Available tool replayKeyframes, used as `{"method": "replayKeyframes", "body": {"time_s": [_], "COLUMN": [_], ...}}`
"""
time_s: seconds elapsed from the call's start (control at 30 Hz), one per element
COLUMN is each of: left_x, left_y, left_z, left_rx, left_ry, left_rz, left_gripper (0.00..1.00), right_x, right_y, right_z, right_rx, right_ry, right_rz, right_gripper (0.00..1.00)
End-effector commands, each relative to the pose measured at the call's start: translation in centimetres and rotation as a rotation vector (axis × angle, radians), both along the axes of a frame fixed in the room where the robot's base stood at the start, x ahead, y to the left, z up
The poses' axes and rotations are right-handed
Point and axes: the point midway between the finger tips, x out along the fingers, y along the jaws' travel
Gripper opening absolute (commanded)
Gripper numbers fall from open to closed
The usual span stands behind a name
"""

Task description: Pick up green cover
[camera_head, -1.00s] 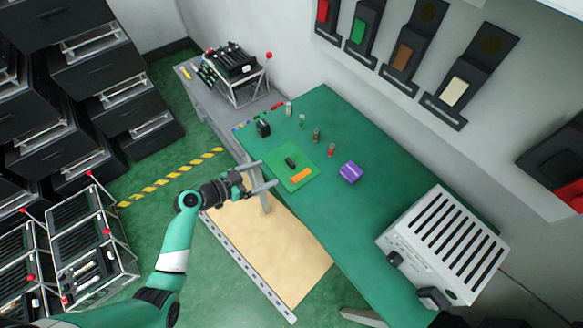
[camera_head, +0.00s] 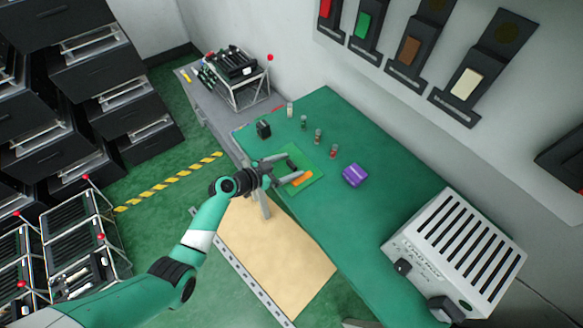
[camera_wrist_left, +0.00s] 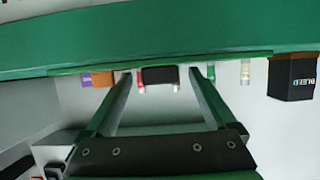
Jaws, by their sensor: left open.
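A small upright green-banded cylinder (camera_head: 303,121) stands on the green table, in a row with similar white, brown and red ones. It also shows in the left wrist view (camera_wrist_left: 211,72), just beyond the right-hand finger. I cannot tell for sure that it is the green cover. My left gripper (camera_head: 292,173) is open and empty over the green mat (camera_head: 313,180), short of the row. A small black piece (camera_head: 292,163) and an orange block (camera_head: 302,178) are by its fingers. In the left wrist view the black piece (camera_wrist_left: 160,75) appears between the fingers. My right gripper is out of view.
A purple block (camera_head: 355,174) lies right of the mat. A black box (camera_head: 263,129) stands at the table's left edge. A large white slotted unit (camera_head: 455,250) takes up the right end. Coloured levers, one green (camera_head: 363,25), hang on the wall.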

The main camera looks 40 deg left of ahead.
Motion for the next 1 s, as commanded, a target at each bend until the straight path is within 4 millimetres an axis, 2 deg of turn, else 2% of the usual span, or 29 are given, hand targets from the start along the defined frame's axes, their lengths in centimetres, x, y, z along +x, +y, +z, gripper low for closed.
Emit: {"method": "replayKeyframes", "body": {"time_s": [0.07,0.53,0.87,1.0], "left_x": [0.0,-0.1,-0.1,0.0], "left_y": [0.0,0.0,0.0,0.0], "left_z": [0.0,0.0,0.2,1.1], "left_rx": [0.0,0.0,0.0,0.001], "left_ry": [0.0,0.001,0.0,-0.001], "left_rz": [0.0,0.0,0.0,0.001], "left_gripper": [0.86,0.02,0.0,0.0], "right_x": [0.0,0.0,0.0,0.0], "right_y": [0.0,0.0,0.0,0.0], "right_z": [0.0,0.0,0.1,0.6], "right_rx": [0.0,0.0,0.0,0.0], "right_ry": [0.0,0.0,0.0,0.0], "right_rz": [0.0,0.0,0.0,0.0], "right_gripper": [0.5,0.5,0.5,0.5]}}
